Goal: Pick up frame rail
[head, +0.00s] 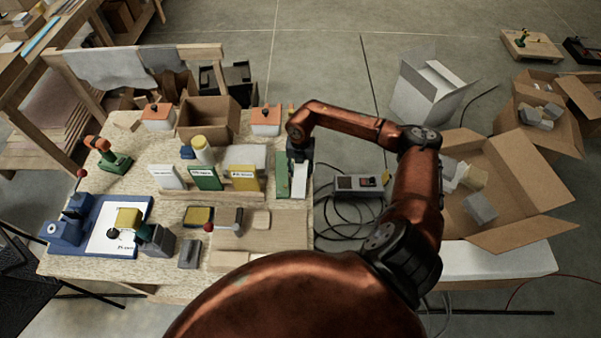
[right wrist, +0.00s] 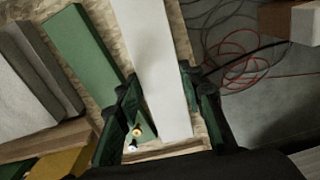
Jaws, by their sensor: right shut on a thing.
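A long white rail (head: 299,181) lies near the right edge of the workbench, beside a green strip (head: 283,176). I cannot tell by label which one is the frame rail. My right gripper (head: 299,157) reaches down over the white rail's far part. In the right wrist view the dark fingers (right wrist: 165,100) stand on both sides of the white rail (right wrist: 153,55) and are shut on it. The green strip (right wrist: 85,50) lies just left of it, partly hidden by the left finger. My left gripper is not in view.
Colored panels (head: 206,177) stand in a wooden rack left of the rail. A cardboard box (head: 208,118) and orange-topped containers are at the bench's back. A grey control box (head: 358,184) with cables lies to the right. An open carton (head: 520,185) stands further right.

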